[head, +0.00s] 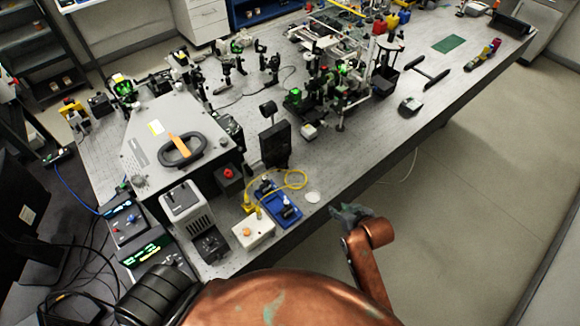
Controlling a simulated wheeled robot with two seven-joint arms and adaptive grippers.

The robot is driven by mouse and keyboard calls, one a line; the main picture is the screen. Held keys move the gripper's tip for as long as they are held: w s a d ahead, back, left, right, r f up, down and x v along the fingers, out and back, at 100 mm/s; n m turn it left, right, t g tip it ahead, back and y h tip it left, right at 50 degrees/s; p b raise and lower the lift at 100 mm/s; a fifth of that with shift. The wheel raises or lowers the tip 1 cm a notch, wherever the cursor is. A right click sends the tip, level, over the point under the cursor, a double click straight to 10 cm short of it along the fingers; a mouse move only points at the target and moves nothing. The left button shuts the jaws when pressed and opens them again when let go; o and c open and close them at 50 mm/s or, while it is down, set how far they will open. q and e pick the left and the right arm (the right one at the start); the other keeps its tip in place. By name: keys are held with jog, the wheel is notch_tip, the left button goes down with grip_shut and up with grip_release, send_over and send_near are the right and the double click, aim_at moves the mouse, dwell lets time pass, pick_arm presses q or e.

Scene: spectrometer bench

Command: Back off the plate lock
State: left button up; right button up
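I cannot make out for sure which part is the plate lock. A large grey housing (150,135) with a black loop handle (183,150) and an orange tag sits at the left of the bench (330,165). In front of it are a black block with a red knob (228,174), a blue tray (279,207) with small parts, and a white box with an orange knob (252,232). My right gripper (352,212) is past the bench's front edge, over the floor, apart from these things. Its fingers are small and dark, so their opening is unclear. My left gripper is out of view.
A yellow cable (297,182) loops over the blue tray. A tall black panel (275,145) stands behind it. Several optics posts crowd the back and middle of the bench. A grey-white box (187,212) and lit control units (146,253) stand at left. The floor at right is clear.

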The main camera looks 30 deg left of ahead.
notch_tip(320, 180, up, 4)
jog(key=a, duration=0.2)
jog(key=n+y, duration=0.1)
jog(key=n, duration=0.5)
send_near(287, 168)
jog(key=shift+w+d, duration=0.1)
jog(key=shift+d, duration=0.1)
jog(key=shift+w+a, duration=0.1)
jog(key=shift+a, duration=0.15)
jog(key=shift+w+a+f, duration=0.1)
jog(key=shift+a+f, duration=0.1)
jog(key=shift+f, duration=0.1)
jog(key=shift+b+x, duration=0.35)
jog(key=shift+x, duration=3.1)
grip_shut()
